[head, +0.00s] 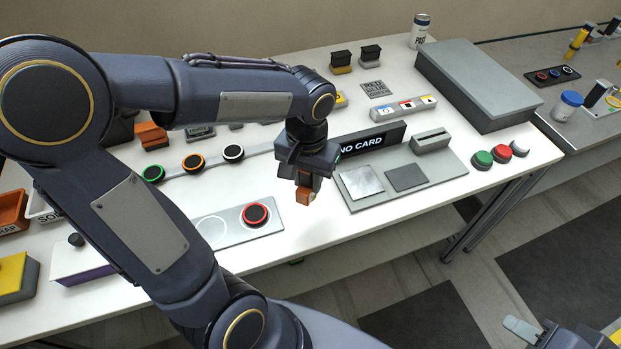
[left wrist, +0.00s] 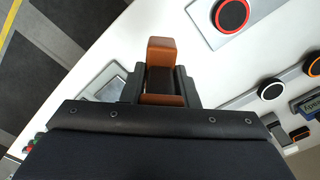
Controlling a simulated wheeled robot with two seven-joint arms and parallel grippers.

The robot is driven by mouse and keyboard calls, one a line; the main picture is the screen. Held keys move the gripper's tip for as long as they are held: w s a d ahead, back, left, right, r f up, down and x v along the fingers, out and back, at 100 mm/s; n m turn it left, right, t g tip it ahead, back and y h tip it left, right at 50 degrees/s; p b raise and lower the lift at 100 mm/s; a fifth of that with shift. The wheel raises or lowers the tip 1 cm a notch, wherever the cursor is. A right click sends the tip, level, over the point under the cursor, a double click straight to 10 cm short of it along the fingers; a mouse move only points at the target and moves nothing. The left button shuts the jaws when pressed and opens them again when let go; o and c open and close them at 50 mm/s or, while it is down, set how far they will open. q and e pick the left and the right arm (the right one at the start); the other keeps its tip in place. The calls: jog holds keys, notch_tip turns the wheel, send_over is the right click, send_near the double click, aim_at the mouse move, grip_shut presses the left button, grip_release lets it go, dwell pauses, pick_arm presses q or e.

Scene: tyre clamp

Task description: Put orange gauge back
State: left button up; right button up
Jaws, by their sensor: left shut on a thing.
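My left gripper (head: 304,180) is shut on the orange gauge (head: 304,196) and holds it over the white table, left of the grey card station. An orange block with a dark part (head: 151,136) stands at the back left of the table, partly behind my left arm. My right gripper (head: 555,338) shows only in part at the bottom right corner, away from the table, and its jaws cannot be made out.
A grey plate with a red-ringed disc (head: 256,215) lies left of the gripper. The card station (head: 405,186) with its NO CARD display (head: 372,142) is close on the right. A strip of ringed discs (head: 193,163) lies behind. A large grey box (head: 480,85) stands back right.

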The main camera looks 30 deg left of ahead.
pick_arm(q)
jog(key=shift+w+a+f+p, duration=0.1)
jog(key=shift+w+a+f, duration=0.35)
jog(key=shift+w+f, duration=0.75)
jog(key=shift+w+a+f+p, duration=0.15)
jog(key=shift+w+a+f, duration=0.35)
jog(key=shift+f, duration=1.45)
jog(key=shift+w+a+f+p, duration=0.1)
jog(key=shift+w+a+f, duration=0.35)
jog(key=shift+w+f, duration=0.75)
jog(key=shift+s+f, duration=0.35)
jog(key=shift+f, duration=0.15)
jog(key=o, duration=0.9)
